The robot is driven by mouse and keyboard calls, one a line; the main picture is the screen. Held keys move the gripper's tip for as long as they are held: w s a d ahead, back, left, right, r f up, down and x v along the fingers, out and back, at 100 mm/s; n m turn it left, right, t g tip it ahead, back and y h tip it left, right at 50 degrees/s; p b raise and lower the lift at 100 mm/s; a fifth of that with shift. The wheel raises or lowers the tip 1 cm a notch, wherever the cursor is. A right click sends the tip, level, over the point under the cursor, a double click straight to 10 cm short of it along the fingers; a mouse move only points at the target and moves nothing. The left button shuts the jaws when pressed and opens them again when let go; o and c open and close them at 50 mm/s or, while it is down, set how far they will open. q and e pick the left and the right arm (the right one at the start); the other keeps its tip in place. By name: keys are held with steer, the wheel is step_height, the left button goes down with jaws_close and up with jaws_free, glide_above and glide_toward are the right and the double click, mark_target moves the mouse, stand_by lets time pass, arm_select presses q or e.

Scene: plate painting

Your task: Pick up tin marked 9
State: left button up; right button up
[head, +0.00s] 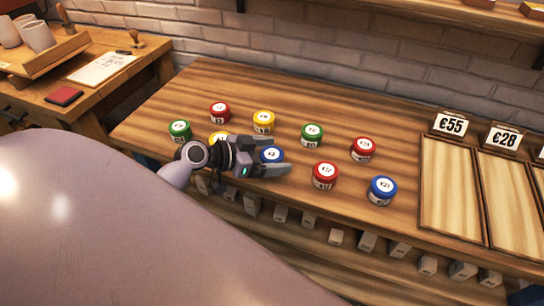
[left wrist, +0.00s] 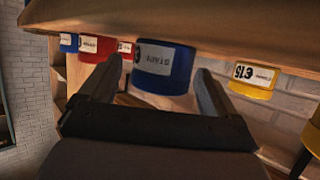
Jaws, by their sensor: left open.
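A blue tin with a white lid label (head: 271,154) stands on the wooden table; its lid mark looks like a single digit, perhaps 9, but is too small to be sure. My left gripper (head: 283,157) is open, with its fingers on either side of this tin, pointing right. In the left wrist view, which is upside down, the blue tin (left wrist: 163,66) shows between and beyond the two fingertips, with visible gaps at both sides. Its side label is hard to read. My right gripper is not in view.
Close around stand yellow tins (head: 263,122) (head: 218,138), green tins (head: 312,135) (head: 180,130) and red tins (head: 325,175) (head: 220,112) (head: 363,149). Another blue tin (head: 382,190) is at right. Framed trays (head: 452,190) with price cards lie further right. A brick wall is behind.

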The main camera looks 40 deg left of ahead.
arm_select(q)
steer(key=shift+x, duration=1.05)
steer(key=c, duration=1.1)
steer(key=shift+c, duration=0.2)
